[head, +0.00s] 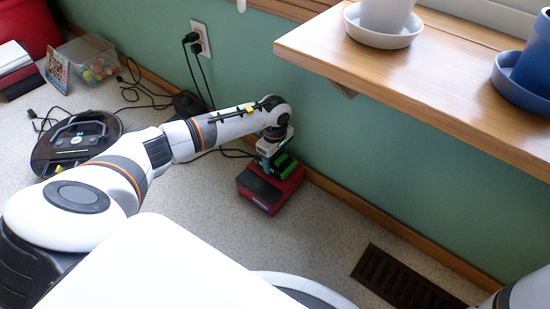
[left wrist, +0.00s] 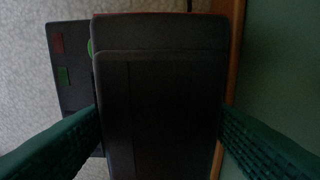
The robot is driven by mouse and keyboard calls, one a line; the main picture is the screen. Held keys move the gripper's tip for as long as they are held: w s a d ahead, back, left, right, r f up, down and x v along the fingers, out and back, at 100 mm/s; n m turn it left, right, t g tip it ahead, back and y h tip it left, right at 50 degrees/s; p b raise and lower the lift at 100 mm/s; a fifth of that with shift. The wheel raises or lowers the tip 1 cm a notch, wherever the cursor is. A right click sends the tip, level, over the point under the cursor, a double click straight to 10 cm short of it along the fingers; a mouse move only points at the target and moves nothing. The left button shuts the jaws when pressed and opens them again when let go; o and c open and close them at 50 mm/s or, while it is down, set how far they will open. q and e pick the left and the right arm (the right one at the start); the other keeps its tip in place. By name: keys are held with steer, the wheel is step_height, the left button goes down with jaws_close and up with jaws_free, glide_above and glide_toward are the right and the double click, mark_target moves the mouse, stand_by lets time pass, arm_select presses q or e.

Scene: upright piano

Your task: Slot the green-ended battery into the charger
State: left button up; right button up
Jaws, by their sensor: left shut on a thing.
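My left gripper (head: 272,155) points down over a red box-like unit with a dark top (head: 252,187), which stands on the floor by the wall. A green-ended block, the battery (head: 286,167), shows at the gripper, low over the unit. In the left wrist view, a dark block (left wrist: 160,105) lies between the two teal fingers of my left gripper (left wrist: 160,130). A black panel with a red and a green square, apparently the charger (left wrist: 66,95), shows behind it at left. The battery's lower end is hidden, so I cannot tell whether it sits in a slot. My right gripper is out of view.
The green wall (head: 340,150) and its wooden baseboard are close beside the unit. A wooden shelf (head: 440,75) with pots juts out above right. A round robot vacuum (head: 75,140) and cords lie at left. A floor vent (head: 400,278) is at lower right.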

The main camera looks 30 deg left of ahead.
arm_select(q)
steer(key=shift+f+b, duration=0.35)
steer(key=shift+f, duration=0.15)
steer(key=shift+f, duration=0.2)
stand_by(1.0)
steer(key=shift+r, duration=0.15)
steer(key=shift+r+p, duration=0.3)
steer(key=shift+p, duration=0.05)
steer(key=shift+r+p, duration=0.8)
steer(key=shift+r, duration=0.2)
stand_by(1.2)
steer(key=shift+f, duration=0.75)
stand_by(2.0)
